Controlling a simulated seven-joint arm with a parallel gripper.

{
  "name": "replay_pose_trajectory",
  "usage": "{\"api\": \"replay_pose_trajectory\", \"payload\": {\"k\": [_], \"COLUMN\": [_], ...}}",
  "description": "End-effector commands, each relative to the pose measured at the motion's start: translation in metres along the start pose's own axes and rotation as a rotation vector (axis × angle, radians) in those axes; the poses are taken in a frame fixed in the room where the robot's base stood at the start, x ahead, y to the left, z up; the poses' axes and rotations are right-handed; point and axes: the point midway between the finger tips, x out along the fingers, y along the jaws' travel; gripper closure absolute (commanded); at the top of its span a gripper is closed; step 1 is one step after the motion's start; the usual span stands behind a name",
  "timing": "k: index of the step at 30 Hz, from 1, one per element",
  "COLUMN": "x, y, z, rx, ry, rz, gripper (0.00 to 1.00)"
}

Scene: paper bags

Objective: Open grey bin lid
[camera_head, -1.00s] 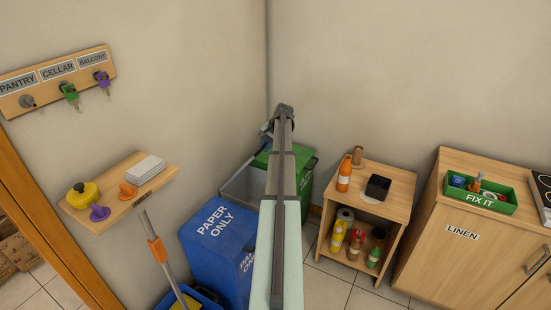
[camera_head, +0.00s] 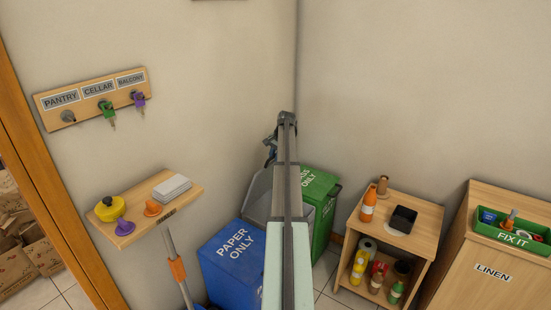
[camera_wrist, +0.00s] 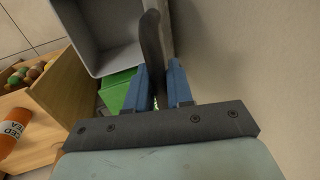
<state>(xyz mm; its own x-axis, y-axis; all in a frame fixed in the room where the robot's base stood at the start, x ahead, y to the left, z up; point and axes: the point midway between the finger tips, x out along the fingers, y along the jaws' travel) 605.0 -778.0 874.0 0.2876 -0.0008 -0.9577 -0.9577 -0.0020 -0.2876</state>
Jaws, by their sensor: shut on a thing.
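The grey bin (camera_head: 257,196) stands in the corner between the blue bin and the green bin, partly hidden by my arm. Its top is open in the wrist view, where its pale inner wall (camera_wrist: 121,60) shows. My gripper (camera_head: 270,150) is above the bin near the wall, mostly hidden by my arm in the head view. In the wrist view my gripper (camera_wrist: 160,86) has its blue fingers shut on a thin, dark grey curved piece, which looks like the edge of the lid (camera_wrist: 152,42). The lid looks raised; its full outline is hidden.
The blue paper bin (camera_head: 228,262) is at left and the green bin (camera_head: 322,205) at right, both close by. A wall shelf (camera_head: 150,208) and mop handle (camera_head: 176,268) are further left. A wooden shelf unit (camera_head: 425,220) stands right. The wall is close behind my gripper.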

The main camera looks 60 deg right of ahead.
Motion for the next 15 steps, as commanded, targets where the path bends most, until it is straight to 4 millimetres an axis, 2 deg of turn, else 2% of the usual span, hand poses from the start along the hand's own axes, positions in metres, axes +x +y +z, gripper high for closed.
{"api": "replay_pose_trajectory", "payload": {"k": [2,3,8,15], "x": [0.0006,0.0006,0.0005,-0.0001], "y": [-0.0004,-0.0003,-0.0001,0.0002], "z": [0.0003,0.0003,0.0002,0.0001], "rx": [-0.001,-0.001,-0.001,-0.001], "ry": [-0.001,-0.001,-0.001,0.0], "rz": [-0.001,-0.001,-0.001,0.0], "gripper": [1.0,0.76,0.61,0.6]}}
